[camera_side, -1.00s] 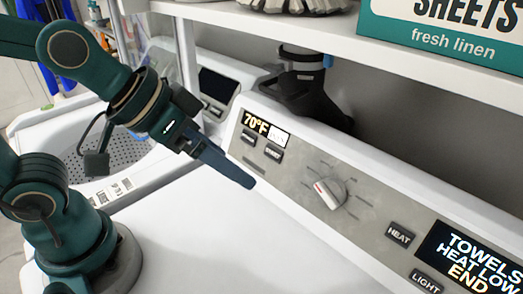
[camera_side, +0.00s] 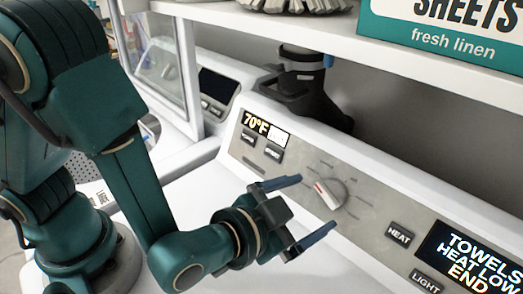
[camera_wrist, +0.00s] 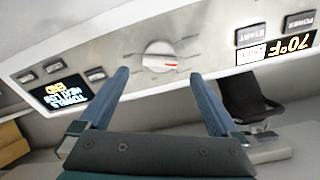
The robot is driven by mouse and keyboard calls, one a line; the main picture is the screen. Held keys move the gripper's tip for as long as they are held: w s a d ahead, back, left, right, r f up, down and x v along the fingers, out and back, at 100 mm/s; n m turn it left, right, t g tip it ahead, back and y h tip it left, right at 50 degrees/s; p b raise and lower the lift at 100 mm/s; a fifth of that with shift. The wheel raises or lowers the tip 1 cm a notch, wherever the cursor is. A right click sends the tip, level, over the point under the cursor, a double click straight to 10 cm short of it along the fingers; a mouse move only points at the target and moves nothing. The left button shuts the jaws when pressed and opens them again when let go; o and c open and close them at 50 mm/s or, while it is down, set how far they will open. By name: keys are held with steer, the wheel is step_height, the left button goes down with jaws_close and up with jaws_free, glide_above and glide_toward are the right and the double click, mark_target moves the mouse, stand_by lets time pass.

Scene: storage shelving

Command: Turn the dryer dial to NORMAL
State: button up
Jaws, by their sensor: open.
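The dryer dial (camera_side: 327,193) is a round white knob with a raised grip and a red pointer mark, set in the grey control panel (camera_side: 370,215). Small tick marks surround it; their labels are too small to read. In the side view the red mark points to the upper left. My gripper (camera_side: 318,206) is open and empty, its two blue fingers reaching toward the panel just short of the dial. In the wrist view the dial (camera_wrist: 160,56) sits upside down between and beyond the fingertips, apart from both.
A lit display (camera_side: 470,262) reads TOWELS HEAT LOW END, near the HEAT button (camera_side: 399,235) and LIGHT button (camera_side: 426,282). A 70°F display (camera_side: 265,128) is at the panel's left. A shelf (camera_side: 340,45) with a dryer sheets box (camera_side: 450,35) overhangs behind.

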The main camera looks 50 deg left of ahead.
mark_target(324, 195)
steer(key=shift+x, duration=2.35)
steer(key=shift+c, duration=0.3)
steer(key=c, duration=1.3)
steer(key=shift+n, duration=0.4)
steer(key=n, duration=0.3)
steer(key=shift+n, duration=0.4)
steer(key=shift+n+y, duration=0.4)
steer(key=shift+n, duration=2)
